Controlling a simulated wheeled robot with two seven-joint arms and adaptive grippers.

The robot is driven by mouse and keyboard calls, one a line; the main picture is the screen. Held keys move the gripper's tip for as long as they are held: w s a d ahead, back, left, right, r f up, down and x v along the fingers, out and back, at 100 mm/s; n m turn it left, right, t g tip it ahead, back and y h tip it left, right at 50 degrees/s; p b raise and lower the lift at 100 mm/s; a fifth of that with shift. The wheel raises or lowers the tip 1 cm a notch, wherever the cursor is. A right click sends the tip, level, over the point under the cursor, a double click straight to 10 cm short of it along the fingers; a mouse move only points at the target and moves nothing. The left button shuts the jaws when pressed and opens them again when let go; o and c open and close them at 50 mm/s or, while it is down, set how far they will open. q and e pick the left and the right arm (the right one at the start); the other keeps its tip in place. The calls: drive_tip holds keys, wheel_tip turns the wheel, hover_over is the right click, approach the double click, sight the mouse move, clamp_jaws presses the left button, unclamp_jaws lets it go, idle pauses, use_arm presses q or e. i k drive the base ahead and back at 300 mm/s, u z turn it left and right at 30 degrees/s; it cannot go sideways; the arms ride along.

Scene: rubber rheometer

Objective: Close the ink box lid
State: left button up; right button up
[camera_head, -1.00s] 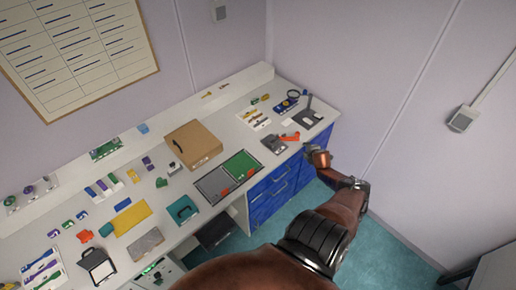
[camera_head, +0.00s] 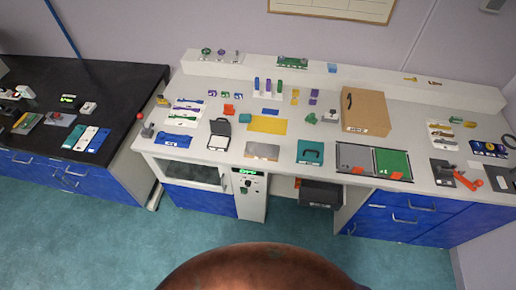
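A small box with a dark raised lid (camera_head: 220,128) stands open on the white workbench, left of the middle. Its pale inside (camera_head: 217,143) faces up. I take it to be the ink box, but its label is too small to read. Neither of my grippers shows now. Only a rounded brown part of my own body fills the bottom middle, well apart from the box.
A yellow mat (camera_head: 267,125), a grey plate (camera_head: 262,151) and a teal case (camera_head: 310,152) lie right of the box. A blue piece (camera_head: 173,140) lies left. A cardboard box (camera_head: 364,113) stands further right. A black bench (camera_head: 110,78) stands at far left.

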sight(217, 127)
drive_tip(key=z, duration=0.85)
drive_tip(key=k, duration=0.1)
drive_tip(key=u, duration=1.55)
drive_tip(key=i, duration=1.15)
drive_tip(key=z, duration=0.65)
